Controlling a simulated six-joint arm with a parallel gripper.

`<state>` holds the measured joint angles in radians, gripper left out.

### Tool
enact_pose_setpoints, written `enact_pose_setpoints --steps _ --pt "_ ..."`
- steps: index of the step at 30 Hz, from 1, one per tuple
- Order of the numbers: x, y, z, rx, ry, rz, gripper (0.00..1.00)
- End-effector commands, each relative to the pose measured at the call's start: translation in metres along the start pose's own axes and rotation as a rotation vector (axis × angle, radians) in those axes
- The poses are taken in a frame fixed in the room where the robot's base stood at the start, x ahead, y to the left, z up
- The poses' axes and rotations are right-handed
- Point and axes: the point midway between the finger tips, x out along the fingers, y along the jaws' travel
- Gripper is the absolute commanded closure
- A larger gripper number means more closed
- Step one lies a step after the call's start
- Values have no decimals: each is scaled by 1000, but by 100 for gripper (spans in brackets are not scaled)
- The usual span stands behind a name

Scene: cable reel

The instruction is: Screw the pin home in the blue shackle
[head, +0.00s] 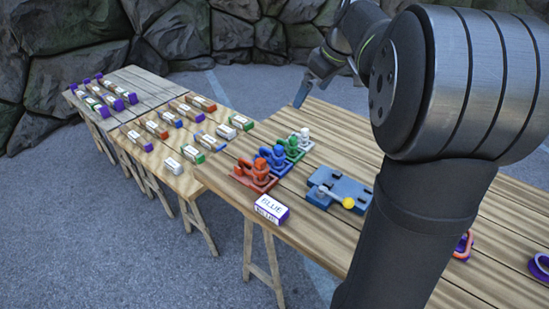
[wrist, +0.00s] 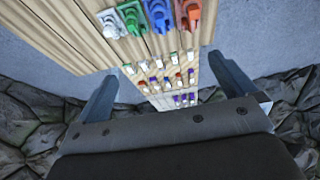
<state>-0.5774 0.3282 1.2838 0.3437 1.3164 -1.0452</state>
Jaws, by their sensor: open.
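A blue shackle-like piece (head: 275,162) stands on its blue base in a row with red, green and white ones on the near wooden table. It also shows at the top of the wrist view (wrist: 159,14). Its pin is too small to make out. My gripper (head: 302,94) is above the far edge of the table, well apart from the row. In the wrist view its two fingers (wrist: 162,68) are spread wide with nothing held between them.
A red piece (head: 254,176), a green one (head: 290,148) and a white one (head: 304,136) flank the blue one. A blue fixture (head: 350,188) with a yellow-knobbed lever and a box labelled BLUE (head: 271,210) are nearby. Small labelled blocks fill the farther tables.

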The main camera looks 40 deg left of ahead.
Motion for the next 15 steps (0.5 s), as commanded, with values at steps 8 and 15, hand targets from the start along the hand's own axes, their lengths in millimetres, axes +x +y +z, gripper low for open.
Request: enact_pose_setpoints --steps 8,15 --pt "-18 0 0 1 -1 -1 0" --pt "-18 0 0 1 -1 -1 10"
